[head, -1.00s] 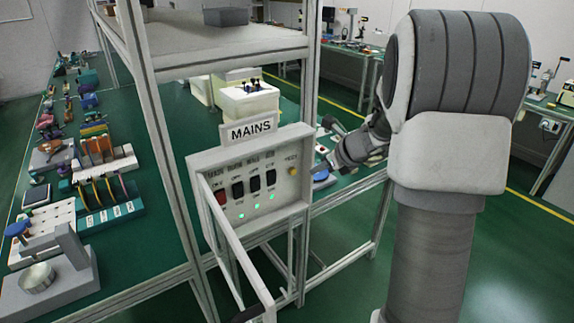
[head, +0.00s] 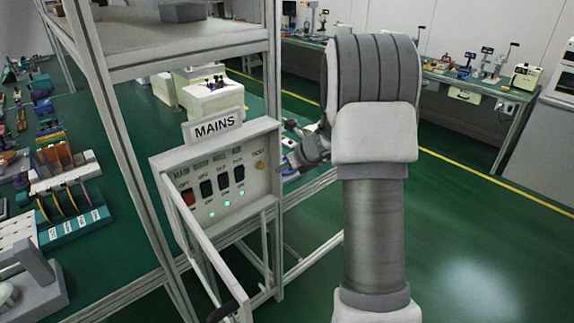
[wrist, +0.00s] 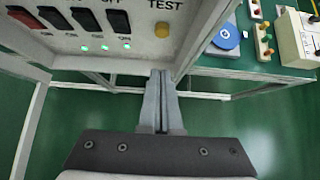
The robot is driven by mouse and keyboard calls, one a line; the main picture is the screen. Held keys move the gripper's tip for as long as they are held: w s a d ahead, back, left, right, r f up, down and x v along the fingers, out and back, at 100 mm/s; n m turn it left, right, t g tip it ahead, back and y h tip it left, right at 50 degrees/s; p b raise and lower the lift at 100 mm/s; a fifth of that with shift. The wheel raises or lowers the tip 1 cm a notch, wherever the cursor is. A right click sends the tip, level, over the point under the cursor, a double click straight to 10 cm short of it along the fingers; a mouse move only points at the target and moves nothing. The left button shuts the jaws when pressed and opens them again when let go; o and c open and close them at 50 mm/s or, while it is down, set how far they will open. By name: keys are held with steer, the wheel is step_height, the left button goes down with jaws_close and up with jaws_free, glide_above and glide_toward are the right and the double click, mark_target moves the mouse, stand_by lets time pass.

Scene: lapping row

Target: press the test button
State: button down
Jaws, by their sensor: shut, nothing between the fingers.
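The test button is a small round yellow button (head: 261,166) at the right end of the grey MAINS panel (head: 262,205). In the wrist view the yellow button (wrist: 162,30) sits under the word TEST, near the top middle. My gripper (wrist: 162,76) is shut and empty, its fingertips together below the button in that picture. In the head view my gripper (head: 284,168) is just right of the panel's edge, partly hidden by my arm. I cannot tell whether the fingertips touch the panel; they appear apart from the button.
Left of the button are a red switch (head: 188,197) and several black switches (head: 223,181), with lit green lights below. A metal rail (head: 200,245) juts out in front of the panel. A shelf frame (head: 120,150) stands behind. Green floor lies open at right.

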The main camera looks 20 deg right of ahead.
mark_target(262, 169)
steer(key=shift+w+a+f+p, duration=0.2)
steer(key=shift+w+a+f, duration=0.25)
steer(key=shift+w, duration=0.7)
steer(key=shift+w+a+f+p, duration=0.2)
steer(key=shift+w+f, duration=0.45)
steer(key=shift+w, duration=0.55)
steer(key=shift+w+a+f+p, duration=0.15)
steer(key=shift+w+a+f, duration=0.35)
steer(key=shift+w, duration=0.65)
steer(key=shift+w, duration=0.1)
